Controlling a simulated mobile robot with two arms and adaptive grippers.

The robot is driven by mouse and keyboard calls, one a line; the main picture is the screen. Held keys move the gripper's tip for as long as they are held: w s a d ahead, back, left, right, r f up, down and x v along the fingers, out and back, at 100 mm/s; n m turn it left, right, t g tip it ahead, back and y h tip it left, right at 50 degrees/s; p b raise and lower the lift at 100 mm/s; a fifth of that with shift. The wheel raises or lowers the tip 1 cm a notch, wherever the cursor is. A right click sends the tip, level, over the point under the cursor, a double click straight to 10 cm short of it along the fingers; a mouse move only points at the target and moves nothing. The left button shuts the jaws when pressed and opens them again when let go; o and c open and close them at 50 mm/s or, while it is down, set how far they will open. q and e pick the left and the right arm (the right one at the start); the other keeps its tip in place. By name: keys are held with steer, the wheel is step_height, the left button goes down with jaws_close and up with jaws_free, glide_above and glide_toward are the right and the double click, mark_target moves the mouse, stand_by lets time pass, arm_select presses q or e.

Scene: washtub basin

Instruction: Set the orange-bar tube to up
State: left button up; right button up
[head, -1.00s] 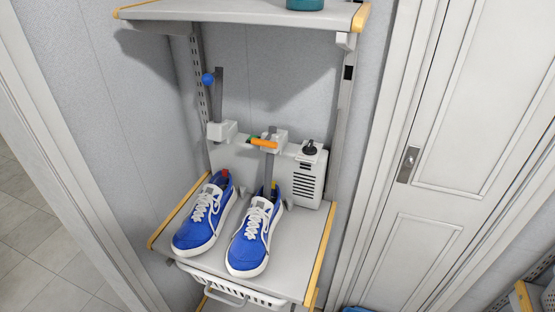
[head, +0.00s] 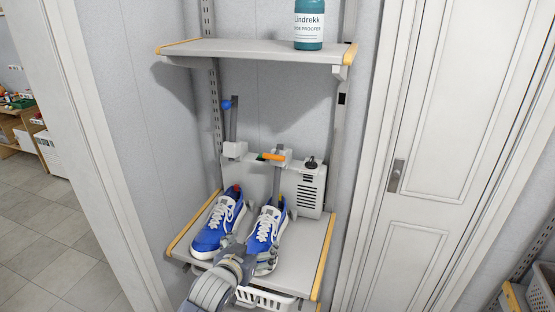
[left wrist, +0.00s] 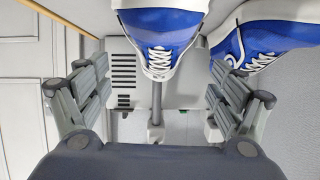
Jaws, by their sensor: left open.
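The orange bar (head: 272,156) sits on a white holder at the top of a grey tube (head: 277,184). This tube points down into the right blue shoe (head: 265,226). The other tube (head: 234,120), with a blue ball, stands up at the left. My left gripper (head: 248,251) is open in front of the right shoe and hides part of it. The orange bar is not visible there. My right gripper is not in view.
The left shoe (head: 219,225) stands beside the right one on the shelf (head: 310,245). A vented dryer box (head: 311,190) with a black knob is behind them. An upper shelf (head: 250,50) holds a teal bottle (head: 309,26). A white basket (head: 268,299) hangs below.

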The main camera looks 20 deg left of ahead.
arm_select(q)
steer(key=w+r+t, duration=0.3)
steer(key=w+r, duration=0.3)
steer(key=r, duration=0.5)
steer(key=t, duration=0.2)
glide_toward(273, 158)
steer(key=shift+h, duration=0.5)
steer(key=w+p, duration=0.2)
steer(key=w, duration=0.9)
steer(key=shift+p, duration=0.35)
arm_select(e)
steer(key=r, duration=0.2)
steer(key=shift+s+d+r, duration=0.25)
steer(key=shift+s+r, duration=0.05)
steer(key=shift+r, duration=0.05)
arm_select(q)
steer(key=shift+s, duration=0.1)
